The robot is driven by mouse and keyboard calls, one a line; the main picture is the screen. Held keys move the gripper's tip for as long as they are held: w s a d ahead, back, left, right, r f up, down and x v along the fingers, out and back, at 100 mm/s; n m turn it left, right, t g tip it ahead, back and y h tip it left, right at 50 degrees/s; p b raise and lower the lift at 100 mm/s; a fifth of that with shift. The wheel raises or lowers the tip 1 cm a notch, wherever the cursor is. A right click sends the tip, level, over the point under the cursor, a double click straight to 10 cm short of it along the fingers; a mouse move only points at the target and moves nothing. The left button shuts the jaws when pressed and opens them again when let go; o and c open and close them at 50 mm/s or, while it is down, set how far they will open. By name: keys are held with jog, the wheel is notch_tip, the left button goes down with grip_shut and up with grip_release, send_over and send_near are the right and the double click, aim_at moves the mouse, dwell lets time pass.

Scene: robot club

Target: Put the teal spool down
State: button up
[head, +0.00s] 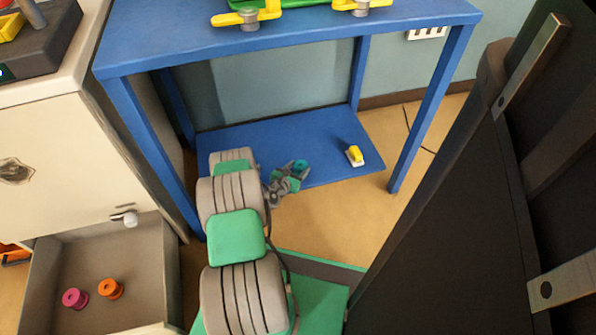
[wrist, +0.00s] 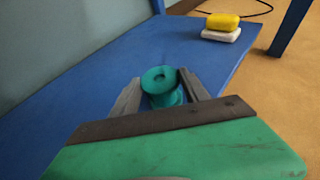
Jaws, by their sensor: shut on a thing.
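The teal spool (wrist: 162,85) is between the two grey fingers of my gripper (wrist: 160,92) in the wrist view, with its round flange facing up. My gripper is shut on it. In the head view the teal spool (head: 300,166) shows at the tip of my gripper (head: 293,172), over the blue lower shelf (head: 330,130) of the blue table. I cannot tell whether the spool touches the shelf. The fingers hide part of its sides.
A yellow and white block (head: 355,156) lies on the shelf's right part. Blue legs (head: 432,105) stand at the shelf's corners. An open drawer (head: 150,270) at lower left holds a pink spool (head: 74,298) and an orange spool (head: 111,288). A dark panel (head: 450,220) stands at right.

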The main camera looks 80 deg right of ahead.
jog(key=shift+d+r, duration=0.1)
jog(key=shift+r, duration=0.1)
jog(key=shift+f, duration=0.25)
jog(key=o, duration=1.4)
jog(key=shift+o, duration=0.2)
jog(key=shift+r, duration=0.3)
jog(key=p+v, duration=0.4)
jog(key=v, duration=0.8)
jog(key=shift+f, duration=0.1)
